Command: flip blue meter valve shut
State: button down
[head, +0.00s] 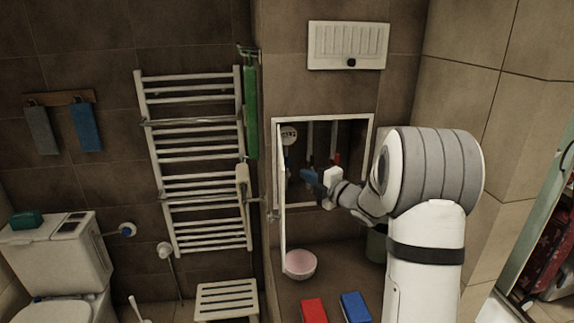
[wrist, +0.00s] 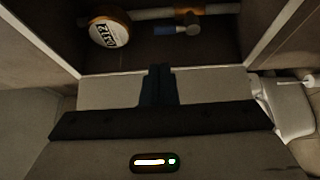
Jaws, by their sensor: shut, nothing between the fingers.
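The blue meter valve shows in the wrist view as a small blue lever (wrist: 172,30) beside a brass fitting on a pipe. The round white-faced meter (wrist: 110,30) is to its left; in the head view the meter (head: 289,135) sits at the upper left of the open wall niche. My gripper (head: 305,175) is at the niche opening, below the meter. Its dark fingers (wrist: 160,68) are shut and empty, apart from the lever in the wrist view. I cannot clearly make out the blue lever in the head view.
The niche door (head: 281,215) stands open on the left, close to my gripper. A red handle (head: 337,158) is on a pipe inside the niche. Below are a pink bowl (head: 300,264), a red item (head: 314,310) and a blue item (head: 355,307). A towel rail (head: 195,150) is left.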

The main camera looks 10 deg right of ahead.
aim_at(287, 167)
jog(key=p+x, duration=0.3)
jog(key=x, duration=0.7)
jog(key=shift+p, duration=0.35)
